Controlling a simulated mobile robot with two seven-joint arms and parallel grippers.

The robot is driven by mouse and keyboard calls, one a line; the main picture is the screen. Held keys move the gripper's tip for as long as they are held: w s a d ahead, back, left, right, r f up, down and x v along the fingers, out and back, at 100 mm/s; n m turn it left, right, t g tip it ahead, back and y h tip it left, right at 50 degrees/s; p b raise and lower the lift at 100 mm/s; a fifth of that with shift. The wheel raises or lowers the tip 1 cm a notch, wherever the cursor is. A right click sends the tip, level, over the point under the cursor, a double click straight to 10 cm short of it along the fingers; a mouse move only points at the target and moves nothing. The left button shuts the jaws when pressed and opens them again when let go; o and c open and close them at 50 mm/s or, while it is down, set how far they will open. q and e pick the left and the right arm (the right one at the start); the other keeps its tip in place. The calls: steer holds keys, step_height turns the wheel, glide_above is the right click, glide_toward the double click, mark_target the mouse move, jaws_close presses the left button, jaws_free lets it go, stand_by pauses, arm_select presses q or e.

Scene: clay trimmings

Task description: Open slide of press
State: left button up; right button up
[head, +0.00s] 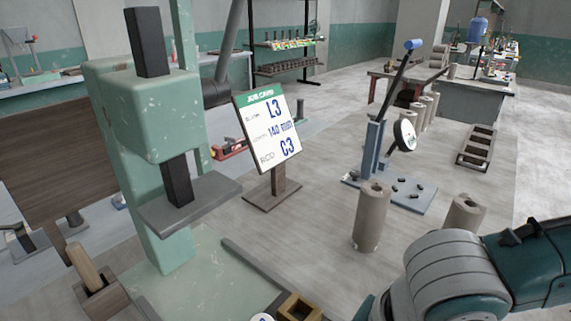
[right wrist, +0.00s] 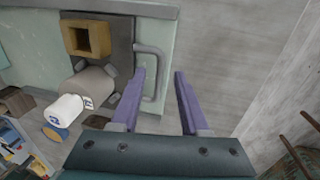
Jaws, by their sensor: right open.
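The pale green press (head: 140,115) stands at the left of the head view, with a dark ram and a grey plate (head: 190,200) under it. In the right wrist view its dark slide (right wrist: 122,38) bears a square wooden frame (right wrist: 87,38). A grey bar handle (right wrist: 161,60) sticks out from the slide. My right gripper (right wrist: 159,73) is open, its purple fingers on either side of the handle in the picture; contact cannot be told. The head view shows my right arm at the lower right, its fingers out of frame. My left gripper is in neither view.
A sign (head: 268,130) reads L3, 140 mm, C3. Floor right of the handle is clear.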

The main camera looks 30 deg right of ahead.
step_height(320, 180, up, 7)
steer(key=s+p, duration=0.1)
steer(key=shift+d, duration=0.2)
steer(key=shift+f, duration=0.1)
